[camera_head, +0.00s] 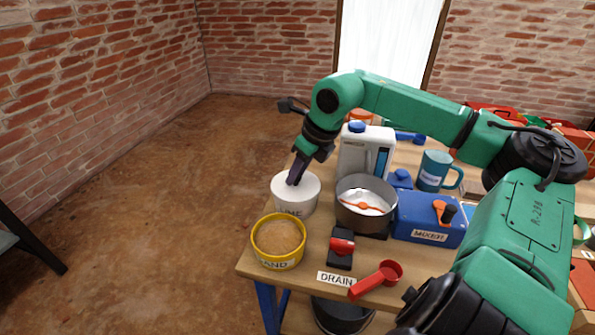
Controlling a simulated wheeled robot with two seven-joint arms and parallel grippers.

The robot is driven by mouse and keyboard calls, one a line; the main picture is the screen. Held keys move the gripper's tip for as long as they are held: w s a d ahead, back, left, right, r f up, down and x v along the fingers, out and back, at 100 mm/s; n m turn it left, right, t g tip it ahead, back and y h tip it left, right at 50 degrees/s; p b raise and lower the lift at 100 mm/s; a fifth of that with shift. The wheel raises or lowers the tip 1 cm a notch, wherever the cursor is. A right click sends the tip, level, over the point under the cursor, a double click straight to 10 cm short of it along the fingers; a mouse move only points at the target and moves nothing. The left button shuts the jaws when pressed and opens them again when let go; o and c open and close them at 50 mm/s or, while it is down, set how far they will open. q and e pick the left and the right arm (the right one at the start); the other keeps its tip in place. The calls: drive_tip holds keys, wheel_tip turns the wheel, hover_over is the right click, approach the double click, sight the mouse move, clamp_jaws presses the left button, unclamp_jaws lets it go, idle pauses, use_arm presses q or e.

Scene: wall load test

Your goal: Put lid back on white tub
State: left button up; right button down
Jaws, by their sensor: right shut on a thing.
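The white tub (294,206), with dark lettering partly readable as "LIME", stands near the left edge of the workbench. A white lid (307,185) shows at its top, level and lined up with the rim. I cannot tell whether it is fully seated or just above the rim. My right gripper (293,182) reaches down from above and is shut on the lid; its fingers hide part of the lid's middle. My left gripper is not in view.
A yellow sand tub (264,254) stands in front of the white tub. A metal pot (353,213) with white powder is close on its right. A white jug (352,153), blue mixer box (421,215), teal mug (431,169) and red scoop (366,284) crowd the bench (252,262).

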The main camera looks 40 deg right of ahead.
idle(0.4)
drive_tip(key=c, duration=0.5)
unclamp_jaws()
drive_tip(key=shift+o, duration=0.3)
drive_tip(key=o, duration=0.4)
